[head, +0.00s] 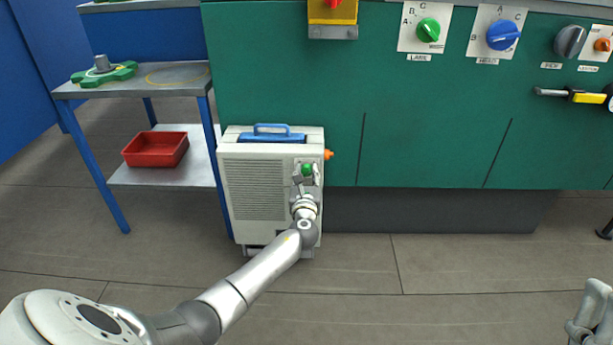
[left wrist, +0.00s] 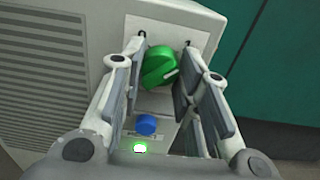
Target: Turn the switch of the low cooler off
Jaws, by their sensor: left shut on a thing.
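The low cooler (head: 255,190) is a white box with a side grille and a blue handle on top, standing on the floor. Its switch, a green knob (left wrist: 158,66), sits on a pale plate; its white mark points obliquely, to the right in the left wrist view. The knob also shows in the head view (head: 307,168). My left gripper (head: 306,175) is at the cooler's front, its fingers on both sides of the knob and shut on it. Below the knob are a blue button (left wrist: 147,124) and a lit green lamp (left wrist: 140,148). My right gripper (head: 582,327) is partly cut off at lower right.
An orange part (head: 328,154) sticks out of the cooler's right side. A metal table with blue legs (head: 180,75) stands close on the left, a red bin (head: 155,149) on its shelf. A green cabinet (head: 430,130) with other knobs stands behind. The floor in front is clear.

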